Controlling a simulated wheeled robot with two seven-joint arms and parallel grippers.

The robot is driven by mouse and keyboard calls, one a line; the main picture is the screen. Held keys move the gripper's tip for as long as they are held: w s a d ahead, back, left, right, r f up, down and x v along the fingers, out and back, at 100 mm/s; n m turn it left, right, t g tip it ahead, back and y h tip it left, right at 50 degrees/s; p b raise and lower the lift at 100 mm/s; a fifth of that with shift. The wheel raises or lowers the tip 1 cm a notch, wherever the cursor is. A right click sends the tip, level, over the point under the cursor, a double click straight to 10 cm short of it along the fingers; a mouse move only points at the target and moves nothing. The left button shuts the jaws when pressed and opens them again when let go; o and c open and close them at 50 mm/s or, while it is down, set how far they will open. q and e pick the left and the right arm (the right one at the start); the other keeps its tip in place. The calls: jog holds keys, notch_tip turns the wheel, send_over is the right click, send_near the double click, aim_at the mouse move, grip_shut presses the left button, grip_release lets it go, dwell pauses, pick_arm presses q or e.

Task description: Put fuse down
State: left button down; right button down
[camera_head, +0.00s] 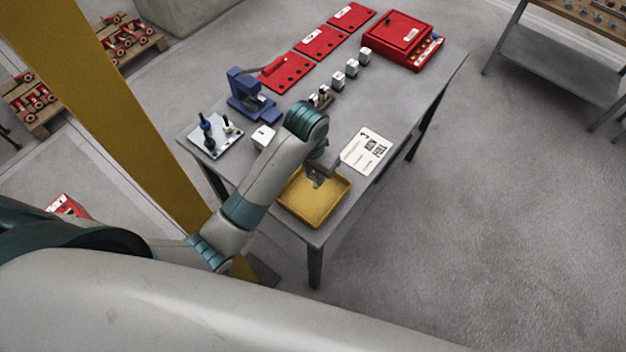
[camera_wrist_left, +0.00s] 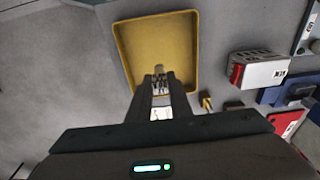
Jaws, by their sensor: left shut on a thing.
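My left gripper (camera_head: 319,180) is over the yellow tray (camera_head: 308,208) at the near end of the grey table. In the left wrist view the gripper (camera_wrist_left: 160,84) is shut on the fuse (camera_wrist_left: 159,71), a small pale piece whose end shows between the fingertips. The tray (camera_wrist_left: 182,40) lies behind it there. The fingers hide most of the fuse, and I cannot tell whether it touches the tray floor. My right gripper is not in view.
A white block (camera_head: 263,136), a blue press-like device (camera_head: 248,95) and a plate with tools (camera_head: 215,136) stand left. Red panels (camera_head: 320,41), several small white blocks (camera_head: 352,67) and a red box (camera_head: 402,38) are farther back.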

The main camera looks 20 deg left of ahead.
aim_at(312, 179)
pick_arm(q)
jog(key=shift+s+a+f, duration=0.15)
jog(key=shift+s+a, duration=0.05)
jog(key=shift+a, duration=0.05)
jog(key=shift+w+d, duration=0.1)
jog(key=shift+f+p, duration=0.8)
jog(key=shift+f, duration=1.25)
jog(key=shift+f, duration=0.15)
jog(key=c, duration=1.6)
grip_release()
